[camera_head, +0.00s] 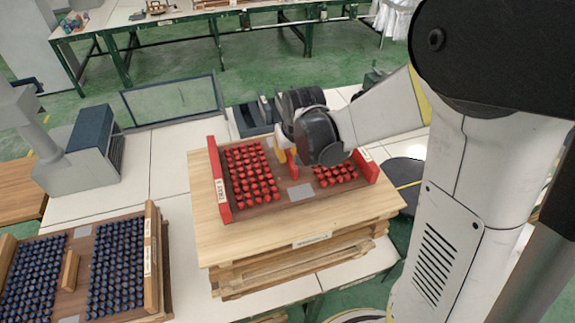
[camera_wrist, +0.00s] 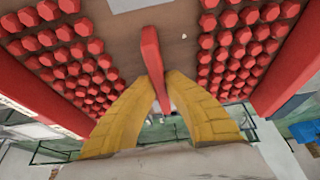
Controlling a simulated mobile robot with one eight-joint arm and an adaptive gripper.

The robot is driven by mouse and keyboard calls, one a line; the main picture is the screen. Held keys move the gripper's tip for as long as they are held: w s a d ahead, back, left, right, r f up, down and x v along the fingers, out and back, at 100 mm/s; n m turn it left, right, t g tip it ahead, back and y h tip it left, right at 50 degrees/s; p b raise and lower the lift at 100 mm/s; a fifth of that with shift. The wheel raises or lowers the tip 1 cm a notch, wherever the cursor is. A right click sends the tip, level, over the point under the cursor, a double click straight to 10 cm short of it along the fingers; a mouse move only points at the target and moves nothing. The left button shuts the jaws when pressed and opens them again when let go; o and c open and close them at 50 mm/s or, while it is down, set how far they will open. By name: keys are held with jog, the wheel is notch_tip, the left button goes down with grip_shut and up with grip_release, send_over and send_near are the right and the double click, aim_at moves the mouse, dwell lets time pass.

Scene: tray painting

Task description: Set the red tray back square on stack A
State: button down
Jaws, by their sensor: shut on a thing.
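The red tray (camera_head: 219,190) has red end walls, a brown base and two blocks of red pegs. It is over the pale wooden top of a stack (camera_head: 245,243), which I take as stack A; its front label is too small to read. The tray's front edge runs nearly parallel to the stack's front edge, with more bare wood at the front. I cannot tell whether it touches the wood. My gripper (camera_wrist: 160,88) has its yellow fingers shut on the tray's red middle handle (camera_wrist: 150,50). My wrist hides part of the tray's back in the head view.
A tray of blue pegs with wooden ends (camera_head: 150,255) stands at the lower left. A grey machine (camera_head: 82,155) is on the white table (camera_head: 165,150) at the left. A dark screen or frame (camera_head: 172,101) stands behind. White tabletop between the machine and the stack is clear.

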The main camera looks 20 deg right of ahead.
aim_at(288, 166)
jog(key=shift+a+f, duration=0.1)
jog(key=shift+f, duration=1.95)
jog(key=shift+f, duration=0.1)
jog(key=c, duration=1.6)
grip_release()
jog(key=p+v, duration=0.1)
jog(key=v, duration=1)
jog(key=shift+s+r, duration=0.2)
jog(key=shift+r, duration=0.15)
jog(key=s+r+t, duration=0.1)
jog(key=s+r, duration=0.2)
jog(key=s, duration=0.4)
jog(key=s+r+t, duration=0.1)
jog(key=s+r, duration=0.3)
jog(key=s, duration=0.4)
jog(key=shift+s+t, duration=0.3)
jog(key=shift+t, duration=0.1)
